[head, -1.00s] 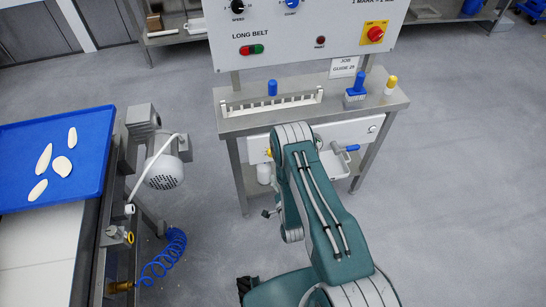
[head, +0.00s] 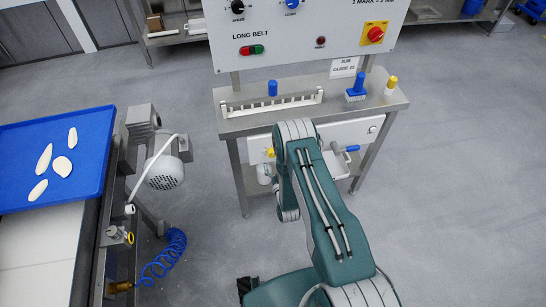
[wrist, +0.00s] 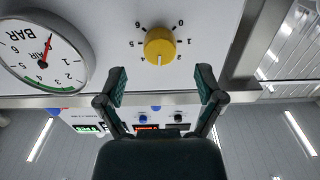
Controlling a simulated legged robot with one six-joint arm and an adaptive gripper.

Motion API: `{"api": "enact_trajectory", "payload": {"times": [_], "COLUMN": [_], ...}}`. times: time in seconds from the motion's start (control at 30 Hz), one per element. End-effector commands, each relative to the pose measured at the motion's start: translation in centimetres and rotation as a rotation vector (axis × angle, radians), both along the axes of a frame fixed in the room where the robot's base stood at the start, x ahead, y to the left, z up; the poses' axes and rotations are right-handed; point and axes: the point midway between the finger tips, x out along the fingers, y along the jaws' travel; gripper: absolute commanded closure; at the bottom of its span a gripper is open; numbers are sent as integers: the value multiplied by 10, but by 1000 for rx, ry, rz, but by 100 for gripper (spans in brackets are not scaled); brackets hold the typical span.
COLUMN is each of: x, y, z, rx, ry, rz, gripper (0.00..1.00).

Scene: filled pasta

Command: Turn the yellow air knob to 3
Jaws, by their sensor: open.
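The yellow air knob (wrist: 159,46) is on a white panel in the wrist view, with a printed number scale around it. Its white pointer line points down in the picture, between the 2 and the 4; the 3 itself is not readable. My gripper (wrist: 162,85) is open, its two dark fingers apart below the knob in the picture, with nothing between them. I cannot tell any contact with the knob. In the head view the yellow knob (head: 270,152) shows just left of my arm, under the steel bench; my fingers are hidden there.
A round air pressure gauge (wrist: 42,55) with a red needle sits left of the knob in the wrist view. The steel bench (head: 240,124) carries a toothed rail (head: 270,105) and a blue brush (head: 356,88). A blue tray (head: 85,140) stands left. Floor to the right is clear.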

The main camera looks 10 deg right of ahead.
Motion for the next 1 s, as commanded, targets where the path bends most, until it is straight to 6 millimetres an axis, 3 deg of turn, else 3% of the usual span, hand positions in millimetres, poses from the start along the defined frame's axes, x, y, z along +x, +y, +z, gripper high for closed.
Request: {"api": "enact_trajectory", "payload": {"times": [0.1, 0.27, 0.6, 0.7, 0.8, 1.0], "x": [20, 37, 41, 41, 41, 42], "y": [0, 0, 0, 0, 0, 0], "z": [1, 0, 0, 0, 0, 0], "rx": [0, 1, 1, 1, 1, -9], "ry": [-2, -1, 1, 1, 1, 0], "rz": [0, 0, 0, 0, 0, 0], "gripper": [13, 13, 13, 58, 96, 96]}}
